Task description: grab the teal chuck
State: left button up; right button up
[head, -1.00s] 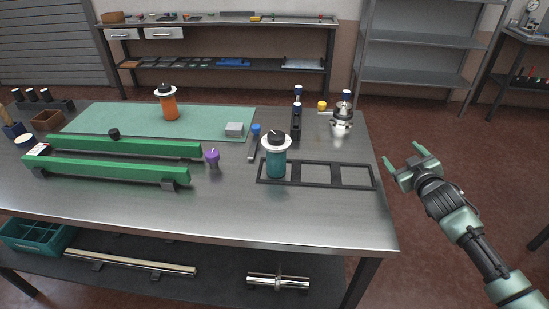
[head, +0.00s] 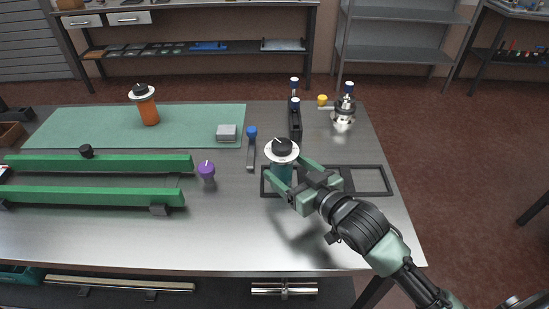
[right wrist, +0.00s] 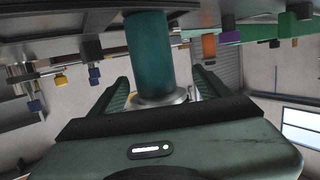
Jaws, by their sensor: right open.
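The teal chuck (head: 283,173) stands upright at the left end of a black rack (head: 370,192) on the bench. It has a white flange and a black top. My right gripper (head: 287,169) is open, with one finger on each side of the chuck's teal body, just below the flange. In the right wrist view, which is upside down, the teal body (right wrist: 149,55) stands between the two open fingers (right wrist: 160,88). I cannot tell whether either finger touches it. The gripper hides part of the rack. My left gripper is not in view.
An orange chuck (head: 149,112) stands on the green mat (head: 85,128). A purple-handled piece (head: 207,171), a blue-topped tool (head: 251,145) and green rails (head: 95,195) lie to the left. A black block with blue-topped parts (head: 295,125) and a metal fixture (head: 343,112) stand behind.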

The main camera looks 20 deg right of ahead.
jog(key=shift+w+a, duration=0.2)
jog(key=shift+w, duration=0.5)
jog(key=x, duration=0.1)
jog(key=p+x, duration=0.1)
jog(key=x, duration=0.2)
jog(key=shift+w+d, duration=0.3)
jog(key=shift+w, duration=0.15)
jog(key=shift+w+a+f, duration=0.2)
jog(key=shift+w, duration=0.3)
grip_shut()
jog(key=shift+r, duration=0.15)
